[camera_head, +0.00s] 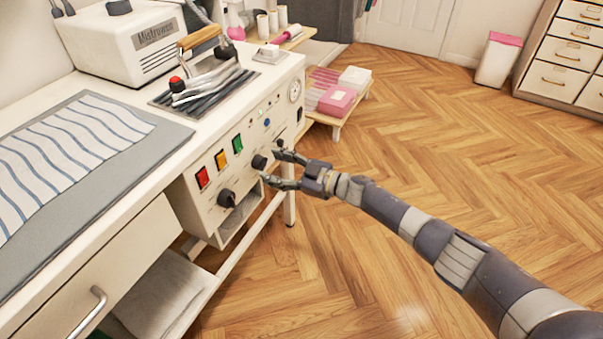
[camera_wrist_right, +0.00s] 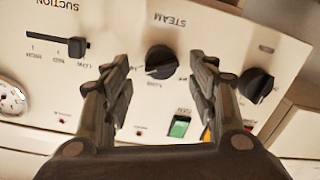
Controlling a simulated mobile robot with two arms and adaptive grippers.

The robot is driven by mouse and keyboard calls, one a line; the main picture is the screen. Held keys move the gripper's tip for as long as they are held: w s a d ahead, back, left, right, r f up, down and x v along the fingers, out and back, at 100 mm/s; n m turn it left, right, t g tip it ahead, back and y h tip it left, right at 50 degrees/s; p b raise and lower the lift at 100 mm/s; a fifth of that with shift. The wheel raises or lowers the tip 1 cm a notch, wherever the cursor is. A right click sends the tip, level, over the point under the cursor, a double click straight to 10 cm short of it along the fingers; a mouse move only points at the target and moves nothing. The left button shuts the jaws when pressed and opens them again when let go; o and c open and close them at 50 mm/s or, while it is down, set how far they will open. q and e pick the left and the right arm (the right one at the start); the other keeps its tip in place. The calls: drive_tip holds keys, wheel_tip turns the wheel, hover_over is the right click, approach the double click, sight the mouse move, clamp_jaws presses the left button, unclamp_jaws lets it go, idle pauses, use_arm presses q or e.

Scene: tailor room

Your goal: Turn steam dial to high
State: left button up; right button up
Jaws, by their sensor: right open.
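The black steam dial (camera_head: 259,162) is on the sloped front panel of the white ironing station. In the right wrist view the black steam dial (camera_wrist_right: 161,60) shows under an upside-down STEAM label, between my fingertips in the picture. The small setting words around it are too blurred to read surely. My right gripper (camera_head: 271,165) is open and empty in front of the panel, its fingers pointing at the dial. I cannot tell whether they touch it. In the right wrist view the gripper (camera_wrist_right: 160,72) shows a finger on either side. My left gripper is not in view.
A second black dial (camera_head: 227,198) sits left of the steam dial. Red (camera_head: 202,177), yellow (camera_head: 221,160) and green (camera_head: 238,143) switches are above. A suction slider (camera_wrist_right: 72,46) and a gauge (camera_head: 295,91) are nearby. An iron (camera_head: 212,77) stands on top. The floor (camera_head: 450,170) at right is clear.

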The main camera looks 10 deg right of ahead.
drive_tip(key=v, duration=0.9)
